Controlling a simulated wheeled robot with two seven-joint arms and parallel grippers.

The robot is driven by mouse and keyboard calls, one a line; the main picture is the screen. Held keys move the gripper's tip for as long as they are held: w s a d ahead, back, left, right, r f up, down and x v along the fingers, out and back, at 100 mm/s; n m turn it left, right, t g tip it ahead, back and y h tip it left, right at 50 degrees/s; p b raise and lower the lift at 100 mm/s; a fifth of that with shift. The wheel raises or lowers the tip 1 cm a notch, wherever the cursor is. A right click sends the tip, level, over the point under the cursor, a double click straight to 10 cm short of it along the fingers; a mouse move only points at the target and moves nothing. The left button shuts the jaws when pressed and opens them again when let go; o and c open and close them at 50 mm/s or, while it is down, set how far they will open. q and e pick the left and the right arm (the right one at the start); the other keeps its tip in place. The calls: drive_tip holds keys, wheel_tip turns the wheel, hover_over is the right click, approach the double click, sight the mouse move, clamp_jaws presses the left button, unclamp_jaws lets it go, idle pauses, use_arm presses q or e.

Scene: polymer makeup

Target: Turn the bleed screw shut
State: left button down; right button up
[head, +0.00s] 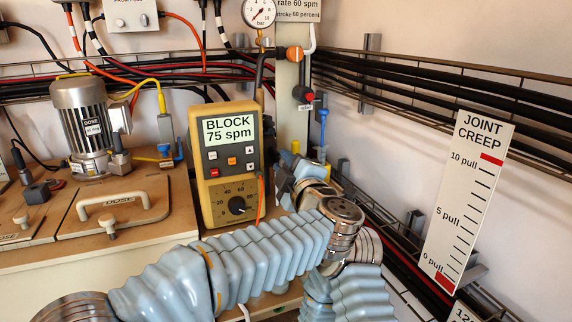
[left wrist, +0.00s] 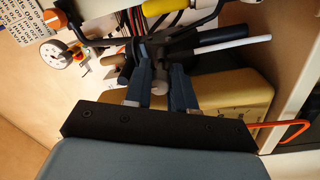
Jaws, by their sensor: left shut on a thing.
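My left gripper (head: 288,182) reaches behind the yellow control box, beside the upright panel, and is partly hidden by its own wrist. In the left wrist view its two blue-grey fingers (left wrist: 160,86) are shut on a small grey round piece (left wrist: 158,87), which seems to be the bleed screw. Dark pipework lies just beyond the fingertips. In the head view the screw is hidden behind the box and the gripper. My right gripper is not in view.
The yellow control box (head: 224,165) reads "BLOCK 75 spm" and stands close left of the gripper. A pressure gauge (head: 260,12) is above. A motor (head: 82,125) stands on the lidded tank at left. Cable racks and a "JOINT CREEP" scale (head: 468,200) line the right wall.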

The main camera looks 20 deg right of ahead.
use_arm(q)
drive_tip(key=shift+f+m, duration=0.1)
drive_tip(key=shift+m, duration=0.3)
drive_tip(key=c, duration=1)
unclamp_jaws()
drive_tip(key=shift+o, duration=0.2)
drive_tip(key=shift+s, duration=0.1)
drive_tip(key=shift+s, duration=0.35)
drive_tip(key=s+a+b, duration=0.1)
drive_tip(key=s+b, duration=0.2)
drive_tip(key=s, duration=1)
drive_tip(key=shift+f, duration=0.3)
drive_tip(key=shift+w+a, duration=0.1)
drive_tip(key=shift+w, duration=0.05)
